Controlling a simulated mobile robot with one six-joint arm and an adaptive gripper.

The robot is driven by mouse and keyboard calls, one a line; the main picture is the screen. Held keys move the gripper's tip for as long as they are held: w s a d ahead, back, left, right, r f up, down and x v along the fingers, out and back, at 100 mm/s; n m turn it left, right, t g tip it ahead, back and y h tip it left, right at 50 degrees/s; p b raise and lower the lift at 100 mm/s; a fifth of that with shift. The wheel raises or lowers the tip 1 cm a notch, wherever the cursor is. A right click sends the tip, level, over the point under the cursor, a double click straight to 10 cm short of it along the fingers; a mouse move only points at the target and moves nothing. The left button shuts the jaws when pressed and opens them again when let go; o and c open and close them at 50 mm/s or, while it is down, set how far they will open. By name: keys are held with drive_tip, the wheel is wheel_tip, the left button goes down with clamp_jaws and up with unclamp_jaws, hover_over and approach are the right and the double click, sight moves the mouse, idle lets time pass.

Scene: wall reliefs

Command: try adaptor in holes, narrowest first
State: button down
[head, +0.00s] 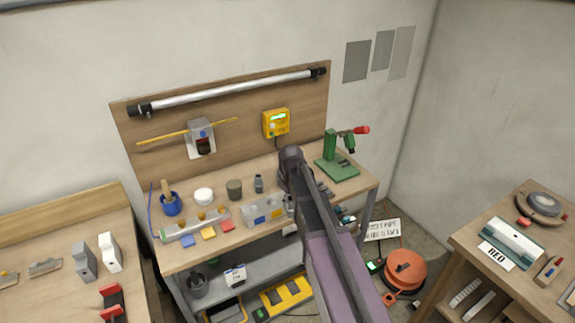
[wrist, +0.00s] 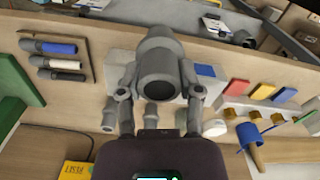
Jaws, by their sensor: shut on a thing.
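My gripper (wrist: 158,92) is shut on a grey round adaptor (wrist: 158,52), with one finger on each side of it. The adaptor's dark open end faces the wrist camera. My arm hides the gripper in the head view.
A green press (head: 337,168) stands at right. A tray with several cylinders (wrist: 58,62) lies close by.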

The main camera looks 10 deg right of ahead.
drive_tip(key=w+r+m+p, duration=0.1)
drive_tip(key=w+r+p, duration=0.3)
drive_tip(key=w, duration=0.7)
drive_tip(key=shift+w+d+r, duration=0.25)
drive_tip(key=shift+w+r, duration=0.15)
drive_tip(key=shift+r, duration=0.2)
drive_tip(key=shift+f, duration=0.1)
drive_tip(key=shift+f+b, duration=2.7)
drive_tip(key=shift+f, duration=0.1)
drive_tip(key=shift+s, duration=0.1)
drive_tip(key=shift+f+b, duration=2.05)
drive_tip(key=shift+f, duration=0.05)
drive_tip(key=shift+c, duration=0.9)
unclamp_jaws()
drive_tip(key=shift+r, duration=0.2)
